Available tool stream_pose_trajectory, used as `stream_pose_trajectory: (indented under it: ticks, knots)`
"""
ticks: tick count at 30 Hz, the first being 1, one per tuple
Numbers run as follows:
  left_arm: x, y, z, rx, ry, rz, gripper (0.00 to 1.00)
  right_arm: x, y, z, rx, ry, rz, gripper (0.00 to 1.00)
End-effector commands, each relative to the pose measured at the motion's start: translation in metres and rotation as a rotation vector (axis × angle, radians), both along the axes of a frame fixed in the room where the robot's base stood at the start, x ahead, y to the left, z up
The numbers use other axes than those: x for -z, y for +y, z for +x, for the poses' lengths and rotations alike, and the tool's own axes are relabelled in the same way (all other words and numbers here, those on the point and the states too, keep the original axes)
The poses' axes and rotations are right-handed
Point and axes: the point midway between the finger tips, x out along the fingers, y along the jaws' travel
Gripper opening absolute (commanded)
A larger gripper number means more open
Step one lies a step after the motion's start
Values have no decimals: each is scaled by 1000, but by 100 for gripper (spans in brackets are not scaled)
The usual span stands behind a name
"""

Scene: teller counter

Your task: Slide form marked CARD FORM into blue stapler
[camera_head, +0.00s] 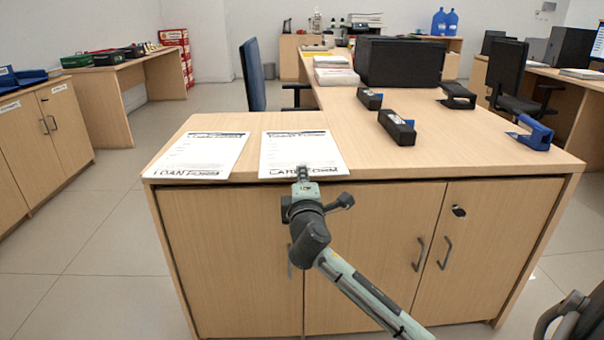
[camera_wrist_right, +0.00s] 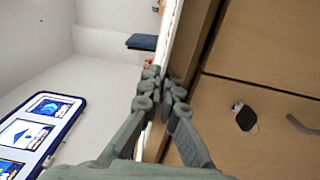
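The form marked CARD FORM (camera_head: 300,150) lies flat on the counter, its labelled edge at the front edge. My right gripper (camera_head: 303,176) is at the middle of that edge, reaching in from the front. In the right wrist view the fingers (camera_wrist_right: 161,82) are close together, with the form's thin white edge (camera_wrist_right: 177,28) running between them, so they look shut on it. The blue stapler (camera_head: 531,134) stands at the counter's right side, well apart from the form. My left gripper is not in view.
A LOAN FORM sheet (camera_head: 199,154) lies left of the card form. Two dark block-like items (camera_head: 397,127) (camera_head: 369,98) and a black stapler (camera_head: 458,95) stand farther back. The counter (camera_head: 450,163) is clear between the card form and blue stapler. Cabinet doors are below.

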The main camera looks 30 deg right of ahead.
Motion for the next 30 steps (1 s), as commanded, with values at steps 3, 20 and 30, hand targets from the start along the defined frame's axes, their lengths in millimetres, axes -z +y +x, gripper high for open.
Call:
stream_pose_trajectory:
  ticks: [3,20,30]
  knots:
    - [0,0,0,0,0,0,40,0,0,0,0,0,0,0]
    - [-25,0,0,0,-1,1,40,-25,0,0,0,0,0,0]
    - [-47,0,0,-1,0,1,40,-42,22,-34,-2,1,2,0]
